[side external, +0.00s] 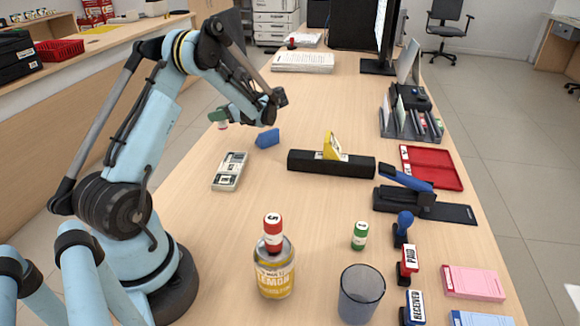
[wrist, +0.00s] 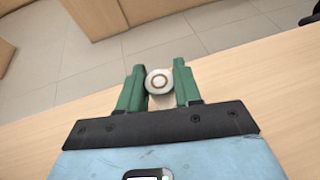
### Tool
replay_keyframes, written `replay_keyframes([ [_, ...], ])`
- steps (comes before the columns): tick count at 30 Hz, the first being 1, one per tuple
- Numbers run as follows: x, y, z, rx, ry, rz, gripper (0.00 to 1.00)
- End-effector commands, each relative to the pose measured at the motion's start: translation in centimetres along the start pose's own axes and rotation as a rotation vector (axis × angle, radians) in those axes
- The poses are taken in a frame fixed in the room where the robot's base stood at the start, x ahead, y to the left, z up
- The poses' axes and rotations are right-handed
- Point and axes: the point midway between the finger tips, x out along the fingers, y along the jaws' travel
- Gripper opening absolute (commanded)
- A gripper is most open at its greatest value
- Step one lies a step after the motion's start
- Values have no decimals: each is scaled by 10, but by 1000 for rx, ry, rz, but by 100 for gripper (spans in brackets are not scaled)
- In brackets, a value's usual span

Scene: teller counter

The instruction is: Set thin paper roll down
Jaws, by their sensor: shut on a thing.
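My gripper (side external: 219,116) is shut on a thin paper roll (side external: 223,125), near the left edge of the counter (side external: 215,205). In the wrist view my gripper's green fingers (wrist: 159,88) close on both sides of the roll (wrist: 159,81), whose pale round end with a ring faces the camera. In the side view only a small whitish and red part of the roll shows below the fingers. The roll looks about upright. I cannot tell whether it touches the counter.
A blue wedge (side external: 267,138) and a grey-white device (side external: 229,172) lie near my gripper. A black bar with a yellow piece (side external: 332,163) lies farther right. A bottle (side external: 274,274) with a red roll (side external: 272,232) on top, a green roll (side external: 360,236) and a cup (side external: 361,294) stand in front.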

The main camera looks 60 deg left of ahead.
Motion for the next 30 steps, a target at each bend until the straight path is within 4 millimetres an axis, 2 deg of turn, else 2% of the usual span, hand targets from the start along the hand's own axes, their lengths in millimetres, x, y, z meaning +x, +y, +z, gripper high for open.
replay_keyframes([
  [3, 13, -2, -2, -1, 0, 1, 5],
  [6, 17, -3, -5, 0, 0, -1, 5],
  [15, 30, -3, -37, -1, 0, -1, 5],
  [29, 32, -3, -43, -1, 0, -1, 5],
  [30, 32, -3, -43, -1, 0, -1, 39],
])
